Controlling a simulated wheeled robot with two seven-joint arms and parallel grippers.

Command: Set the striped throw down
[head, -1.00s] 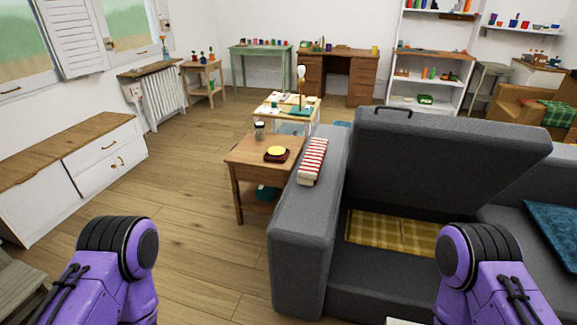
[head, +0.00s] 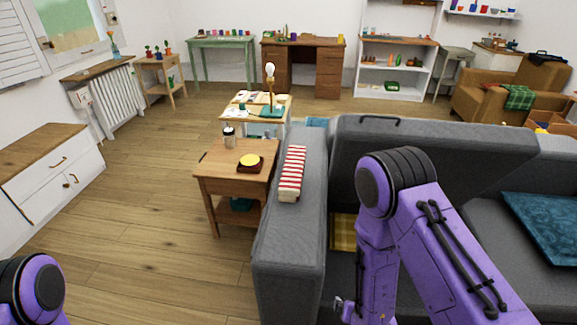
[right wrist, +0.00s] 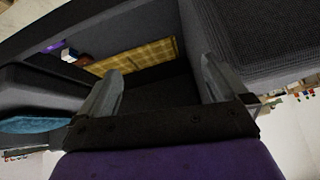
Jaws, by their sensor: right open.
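The red-and-white striped throw (head: 292,174) lies folded along the top of the grey sofa's left armrest (head: 300,225). No gripper touches it. My right gripper (right wrist: 160,85) is open and empty in the right wrist view, with both fingers spread apart. It hangs low in front of the sofa, to the right of the armrest and below the throw; in the head view my own arm mostly hides it. My left gripper is out of view; only part of that arm shows at the lower left.
A wooden side table (head: 215,160) with a jar and a dark dish stands left of the armrest. The floor (head: 150,220) at left is clear.

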